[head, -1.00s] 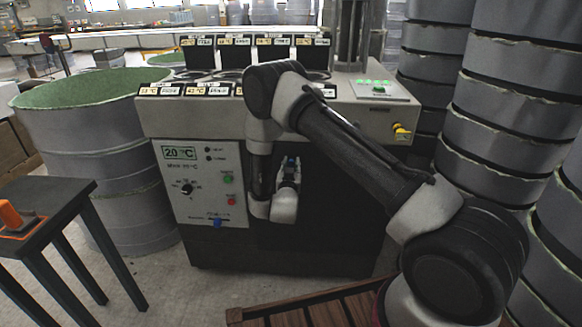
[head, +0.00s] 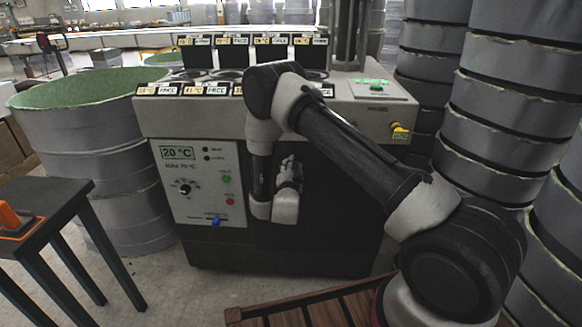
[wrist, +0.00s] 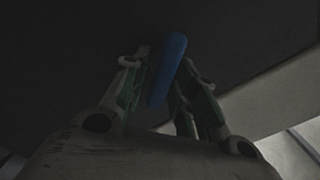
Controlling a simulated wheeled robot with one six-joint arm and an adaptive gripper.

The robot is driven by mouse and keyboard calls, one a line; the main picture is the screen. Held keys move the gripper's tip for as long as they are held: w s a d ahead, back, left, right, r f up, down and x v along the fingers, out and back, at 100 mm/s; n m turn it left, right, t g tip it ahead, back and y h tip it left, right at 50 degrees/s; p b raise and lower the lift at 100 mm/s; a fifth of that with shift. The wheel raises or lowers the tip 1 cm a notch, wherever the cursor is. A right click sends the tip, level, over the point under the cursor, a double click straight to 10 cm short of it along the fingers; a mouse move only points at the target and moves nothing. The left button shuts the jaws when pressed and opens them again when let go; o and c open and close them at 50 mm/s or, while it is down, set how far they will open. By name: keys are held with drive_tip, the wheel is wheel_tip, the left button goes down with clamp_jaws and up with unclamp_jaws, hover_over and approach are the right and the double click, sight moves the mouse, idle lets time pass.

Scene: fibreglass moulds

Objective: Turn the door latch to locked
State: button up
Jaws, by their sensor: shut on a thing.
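The door latch shows in the wrist view as a blue, rounded bar (wrist: 167,68) against a dark surface, leaning slightly to the right. My gripper (wrist: 161,72) has one finger on each side of the bar and is shut on it. In the head view my gripper (head: 289,166) is in front of the dark door (head: 325,215) of the grey machine (head: 362,122). There my wrist and fingers hide most of the latch, and I cannot read its lock marking.
A control panel (head: 197,184) with a dial, buttons and a blue switch (head: 214,221) is left of my gripper. A dark stool (head: 50,205) and a large grey drum (head: 85,140) stand at left. Grey moulds (head: 500,110) are stacked at right. A wooden slatted pallet (head: 305,308) lies in front.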

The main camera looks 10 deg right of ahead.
drive_tip(key=m, duration=0.3)
drive_tip(key=shift+d+f+m, duration=0.1)
drive_tip(key=shift+f+m, duration=0.1)
drive_tip(key=shift+m, duration=0.1)
drive_tip(key=shift+f+m, duration=0.2)
drive_tip(key=shift+m, duration=1.7)
drive_tip(key=o, duration=0.8)
drive_tip(key=v, duration=1.2)
